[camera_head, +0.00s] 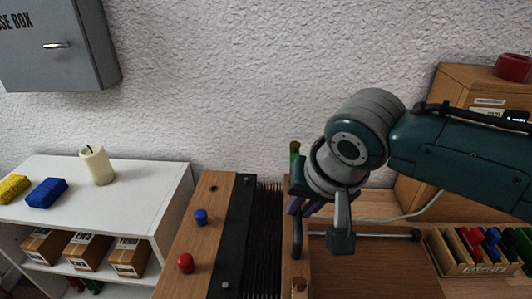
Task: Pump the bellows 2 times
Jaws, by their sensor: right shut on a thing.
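The bellows have a fixed wooden board (203,240) on the left with a black strip along its edge. Dark pleats (264,245) lie between it and a narrower wooden board (294,266) on the right. The pleats look narrow, with the two boards close together. A dark upright handle (297,238) stands at the right board. My right gripper (318,215) reaches down from the right and is shut on the handle; my wrist hides part of the grip. My left gripper is not in view.
A metal rod (385,234) runs right of the bellows. A wooden divided box (462,266) with coloured items stands at the lower right. A white shelf (130,180) with a candle (97,165) and sponges is at left. A grey box (60,50) hangs on the wall.

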